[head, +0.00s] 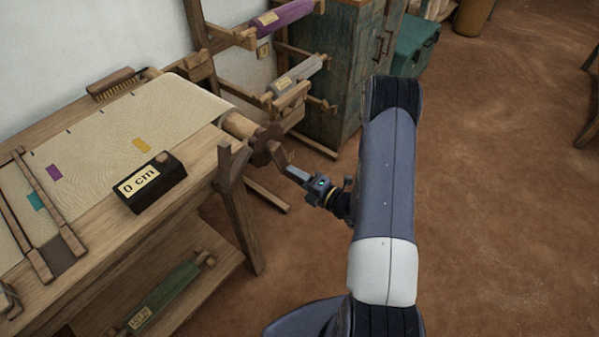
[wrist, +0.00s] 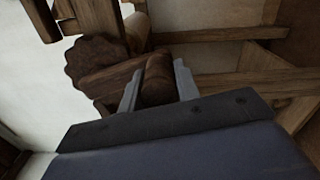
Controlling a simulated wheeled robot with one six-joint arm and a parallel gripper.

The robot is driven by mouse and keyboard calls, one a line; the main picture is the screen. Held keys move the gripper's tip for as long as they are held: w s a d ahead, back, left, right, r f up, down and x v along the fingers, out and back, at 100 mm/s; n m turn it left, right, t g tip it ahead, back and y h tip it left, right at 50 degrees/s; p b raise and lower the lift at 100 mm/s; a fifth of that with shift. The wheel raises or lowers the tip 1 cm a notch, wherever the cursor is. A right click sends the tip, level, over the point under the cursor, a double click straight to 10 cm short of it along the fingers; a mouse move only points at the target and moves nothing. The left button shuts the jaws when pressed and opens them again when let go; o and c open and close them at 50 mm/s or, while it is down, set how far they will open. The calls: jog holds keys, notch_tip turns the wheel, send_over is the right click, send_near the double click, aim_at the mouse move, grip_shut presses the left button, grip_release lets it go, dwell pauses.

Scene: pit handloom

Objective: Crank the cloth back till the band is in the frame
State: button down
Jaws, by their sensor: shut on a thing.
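The cream cloth (head: 110,128) lies flat over the loom table and wraps the roller at its right end. It carries purple, teal and yellow patches and several dark marks along its far edge. The wooden frame (head: 68,237) lies across the cloth at the left. Which patch is the band I cannot tell. A dark block reading "0 cm" (head: 150,184) sits on the near edge. My gripper (head: 292,173) is at the crank beside the roller's end. In the wrist view my gripper (wrist: 158,85) is shut on the brown crank handle (wrist: 157,80), beside the scalloped wheel (wrist: 93,62).
A rack with a purple roll (head: 285,15) and a grey roll (head: 298,74) stands behind the crank. A green roll (head: 165,296) lies on the lower shelf. A teal cabinet (head: 335,60) stands at the back.

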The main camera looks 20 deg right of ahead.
jog(key=shift+a+f, duration=0.1)
dwell(0.4)
jog(key=c, duration=1.1)
grip_release()
jog(key=shift+o, duration=0.2)
jog(key=shift+s, duration=0.15)
jog(key=v, duration=1)
jog(key=shift+s+d, duration=0.25)
jog(key=shift+w+a, duration=0.1)
jog(key=x, duration=1)
jog(key=shift+w+a, duration=0.15)
jog(key=shift+w, duration=0.1)
